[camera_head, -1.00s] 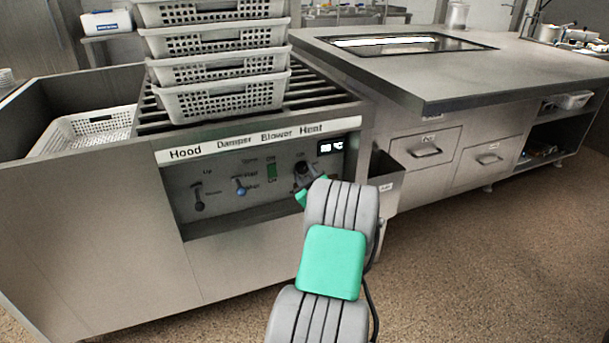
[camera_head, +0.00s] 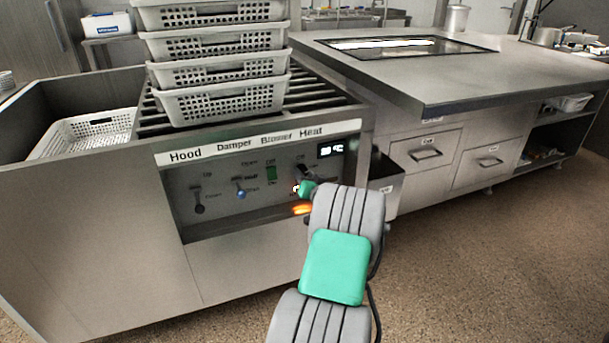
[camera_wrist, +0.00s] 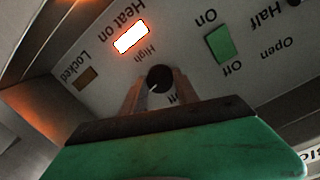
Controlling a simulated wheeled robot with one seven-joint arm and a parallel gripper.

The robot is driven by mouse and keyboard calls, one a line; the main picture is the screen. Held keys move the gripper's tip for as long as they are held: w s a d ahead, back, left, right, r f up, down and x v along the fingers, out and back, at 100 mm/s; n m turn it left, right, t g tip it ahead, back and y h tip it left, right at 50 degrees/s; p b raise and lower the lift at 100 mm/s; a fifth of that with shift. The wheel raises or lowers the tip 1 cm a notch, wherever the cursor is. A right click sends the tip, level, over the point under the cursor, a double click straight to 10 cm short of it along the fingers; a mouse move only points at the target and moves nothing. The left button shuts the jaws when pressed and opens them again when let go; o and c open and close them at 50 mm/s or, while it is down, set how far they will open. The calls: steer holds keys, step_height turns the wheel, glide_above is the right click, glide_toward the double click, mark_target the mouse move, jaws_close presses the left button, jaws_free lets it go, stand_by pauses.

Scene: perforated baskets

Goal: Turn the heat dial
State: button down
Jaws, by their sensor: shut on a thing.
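The heat dial (camera_wrist: 159,77) is a dark round knob on the panel under the "Heat" label. In the wrist view my gripper (camera_wrist: 158,90) has one finger on each side of it and is shut on it. In the head view my gripper (camera_head: 306,188) is at the right end of the control panel (camera_head: 222,200), and my wrist hides part of it and of the dial. The "Heat on" lamp (camera_wrist: 130,37) glows white and orange in the wrist view. Its orange glow also shows in the head view (camera_head: 302,209).
A green blower switch (camera_head: 271,173), a blue-tipped damper lever (camera_head: 241,190) and a hood lever (camera_head: 199,205) sit left of the dial. A lit display (camera_head: 331,150) is above right. Stacked perforated baskets (camera_head: 222,101) stand above. The floor at right is clear.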

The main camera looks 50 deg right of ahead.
steer(key=m+p, duration=0.1)
steer(key=m, duration=0.3)
steer(key=shift+d+r+y, duration=0.15)
steer(key=shift+y, duration=0.25)
steer(key=m+t+p, duration=0.1)
steer(key=m, duration=0.4)
steer(key=shift+s+p, duration=0.1)
steer(key=shift+p, duration=0.25)
steer(key=m+p, duration=0.1)
steer(key=m, duration=0.3)
steer(key=shift+t+y, duration=0.3)
steer(key=shift+y, duration=0.1)
steer(key=m+p, duration=0.1)
steer(key=m, duration=0.1)
steer(key=m+p, duration=0.1)
steer(key=m, duration=0.2)
steer(key=shift+d+f+m+t, duration=0.1)
steer(key=shift+f+m+t, duration=0.1)
steer(key=shift+m+t, duration=0.1)
steer(key=c, duration=1.1)
jaws_free()
steer(key=shift+s, duration=0.1)
steer(key=shift+c, duration=0.2)
steer(key=shift+o, duration=1.1)
